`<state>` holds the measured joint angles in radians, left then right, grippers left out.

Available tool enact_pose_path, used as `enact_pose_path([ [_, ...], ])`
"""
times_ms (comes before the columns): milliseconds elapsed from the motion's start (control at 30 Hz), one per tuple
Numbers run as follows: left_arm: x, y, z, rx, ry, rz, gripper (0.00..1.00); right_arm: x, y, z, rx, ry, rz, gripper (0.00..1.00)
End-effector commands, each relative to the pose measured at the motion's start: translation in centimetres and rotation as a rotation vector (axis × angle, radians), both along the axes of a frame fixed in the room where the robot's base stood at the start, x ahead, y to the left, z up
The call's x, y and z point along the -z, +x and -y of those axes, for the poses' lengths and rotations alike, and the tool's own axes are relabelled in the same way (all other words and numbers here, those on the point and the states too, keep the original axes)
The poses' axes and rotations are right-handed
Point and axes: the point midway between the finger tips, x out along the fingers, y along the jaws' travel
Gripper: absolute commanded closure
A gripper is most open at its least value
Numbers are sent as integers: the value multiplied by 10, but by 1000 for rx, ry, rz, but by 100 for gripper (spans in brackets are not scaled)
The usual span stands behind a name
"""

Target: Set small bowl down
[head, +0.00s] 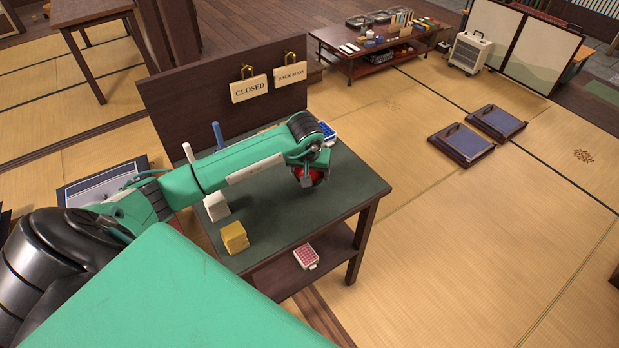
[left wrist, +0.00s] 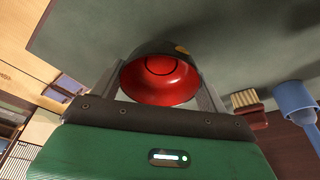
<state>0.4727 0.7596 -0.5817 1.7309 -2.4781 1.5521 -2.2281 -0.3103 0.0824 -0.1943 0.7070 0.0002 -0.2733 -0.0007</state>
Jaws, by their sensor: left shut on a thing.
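The small bowl (left wrist: 160,78) is red inside and dark outside, with a gold mark on its side. In the left wrist view it sits between the two fingers of my left gripper (left wrist: 160,92), which is shut on it. In the head view my left gripper (head: 309,178) is over the right part of the dark green table top (head: 345,190). Only a red part of the bowl (head: 319,178) shows there; the gripper hides the rest. I cannot tell whether the bowl touches the table top. My right gripper is in neither view.
A white block (head: 216,207) and a yellow block (head: 235,238) stand on the table's left part. A blue-and-white item (head: 328,131) lies behind the gripper. A board with two hanging signs (head: 248,90) rises at the back. A brush (left wrist: 246,100) and a blue object (left wrist: 295,100) show in the left wrist view.

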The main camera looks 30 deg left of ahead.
Motion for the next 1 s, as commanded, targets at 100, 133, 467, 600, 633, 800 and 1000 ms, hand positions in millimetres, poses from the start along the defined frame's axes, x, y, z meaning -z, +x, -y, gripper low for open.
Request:
enact_pose_path([
  [100, 19, -1, 1, -2, -3, -4, 47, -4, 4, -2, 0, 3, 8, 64],
  [133, 24, -1, 1, -2, -3, -4, 47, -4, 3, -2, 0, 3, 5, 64],
  [467, 33, 0, 0, 1, -1, 0, 47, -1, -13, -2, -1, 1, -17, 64],
  [600, 37, 0, 0, 1, 0, 0, 47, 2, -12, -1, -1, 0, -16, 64],
  [633, 36, 0, 0, 0, 0, -1, 21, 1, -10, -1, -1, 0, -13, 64],
  [800, 36, 0, 0, 0, -1, -1, 2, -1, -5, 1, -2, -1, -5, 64],
  [1000, 35, 0, 1, 1, -1, -1, 2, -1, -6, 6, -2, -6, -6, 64],
])
